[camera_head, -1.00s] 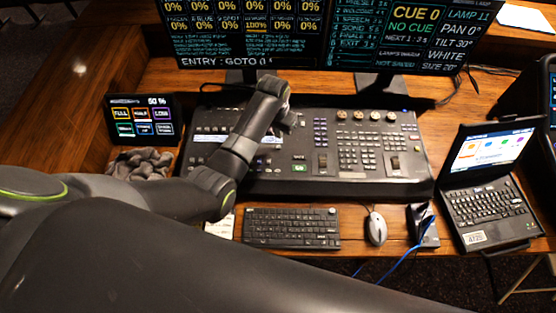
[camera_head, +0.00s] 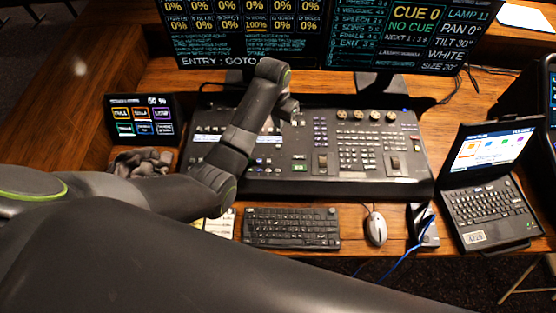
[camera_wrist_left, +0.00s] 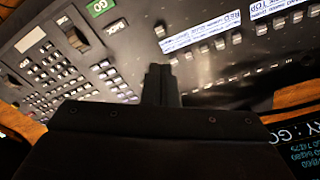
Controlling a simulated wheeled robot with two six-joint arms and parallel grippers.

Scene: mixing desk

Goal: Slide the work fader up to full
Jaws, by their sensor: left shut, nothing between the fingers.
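The lighting console (camera_head: 360,180) lies on the desk, and my left arm crosses its left half. My left gripper (camera_head: 291,112) is over the console's upper middle. In the left wrist view its fingers (camera_wrist_left: 160,84) are together and empty, close above the black panel. A row of small grey fader caps (camera_wrist_left: 220,43) runs beside the white label strips (camera_wrist_left: 200,32), just beyond the fingertips. I cannot read which cap is the work fader, or tell whether the fingers touch one. My right gripper is not in view.
Two monitors (camera_head: 245,40) (camera_head: 410,30) stand behind the console. A small touchscreen (camera_head: 142,120) is at left. A keyboard (camera_head: 291,227), a mouse (camera_head: 376,228) and a laptop (camera_head: 487,185) are in front and at right.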

